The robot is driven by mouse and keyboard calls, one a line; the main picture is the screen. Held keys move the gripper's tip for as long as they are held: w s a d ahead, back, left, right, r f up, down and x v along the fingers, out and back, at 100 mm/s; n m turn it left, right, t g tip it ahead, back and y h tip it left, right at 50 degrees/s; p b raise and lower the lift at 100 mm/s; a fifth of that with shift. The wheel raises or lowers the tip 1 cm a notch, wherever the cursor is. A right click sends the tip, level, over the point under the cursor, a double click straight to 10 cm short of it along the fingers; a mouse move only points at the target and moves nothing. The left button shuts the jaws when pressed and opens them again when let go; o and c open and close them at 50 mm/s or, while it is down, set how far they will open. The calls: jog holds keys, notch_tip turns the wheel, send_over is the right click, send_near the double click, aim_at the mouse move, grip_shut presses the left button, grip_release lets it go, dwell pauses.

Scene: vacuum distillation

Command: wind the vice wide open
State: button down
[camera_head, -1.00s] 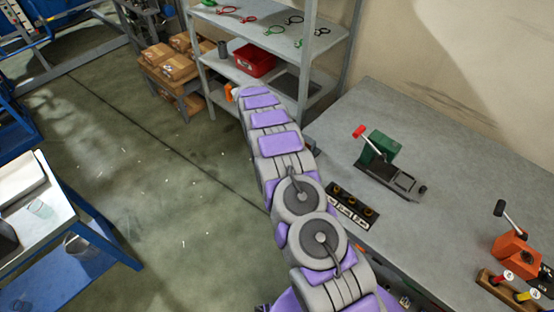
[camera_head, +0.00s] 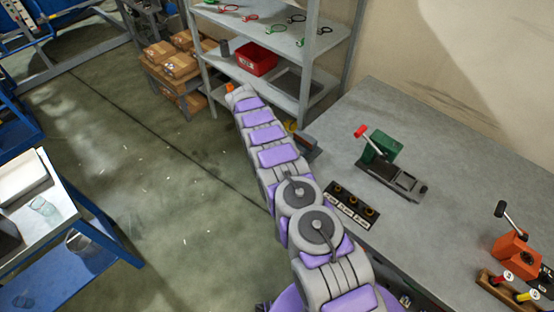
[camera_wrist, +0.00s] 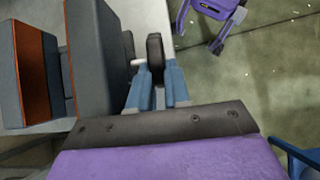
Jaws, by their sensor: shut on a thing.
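The vice (camera_wrist: 100,60) fills the left of the wrist view, with dark grey blocks and brown-orange faces; a gap shows between its jaws. A round dark knob (camera_wrist: 155,50) on a pale stem stands to the right of its body. My gripper (camera_wrist: 153,78) has its blue fingers on either side of this handle part and is shut on it. In the head view a grey part of the vice (camera_head: 307,143) shows at the bench's left edge. My arm hides the gripper and the handle there.
The grey bench (camera_head: 440,130) carries a green device with a red-tipped lever (camera_head: 380,148), a black block with round sockets (camera_head: 350,205) and an orange device (camera_head: 515,250). A shelf rack (camera_head: 270,45) stands behind my arm.

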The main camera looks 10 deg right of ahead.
jog(key=shift+s+f, duration=0.2)
jog(key=shift+f, duration=0.1)
jog(key=c, duration=1.4)
grip_release()
jog(key=shift+o, duration=0.2)
jog(key=shift+w, duration=0.1)
jog(key=shift+r, duration=0.15)
